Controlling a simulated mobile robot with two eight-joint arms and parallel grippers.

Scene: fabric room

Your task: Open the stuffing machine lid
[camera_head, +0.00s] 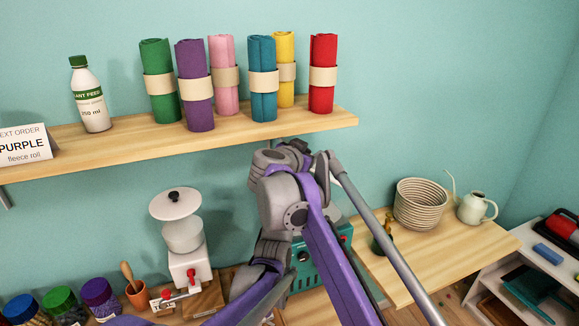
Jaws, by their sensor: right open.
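The stuffing machine appears to be the white machine (188,266) at the lower left of the middle, though no label shows. It has a pale hopper (183,235) on top and red parts low at the front. A wide white lid (175,204) with a black knob sits over the hopper; I cannot tell whether it touches the rim. My right arm (325,240), purple and grey, is raised in front of the bench, right of the machine and apart from the lid. I cannot make out its fingertips clearly; nothing appears held. My left gripper cannot be made out.
A teal machine (326,262) stands partly behind my arm. Colour-topped jars (62,302) and a brown pot (137,292) stand left of the white machine. A wooden shelf (230,134) with fabric rolls hangs above. A basket (420,205) and watering can (476,208) are at right.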

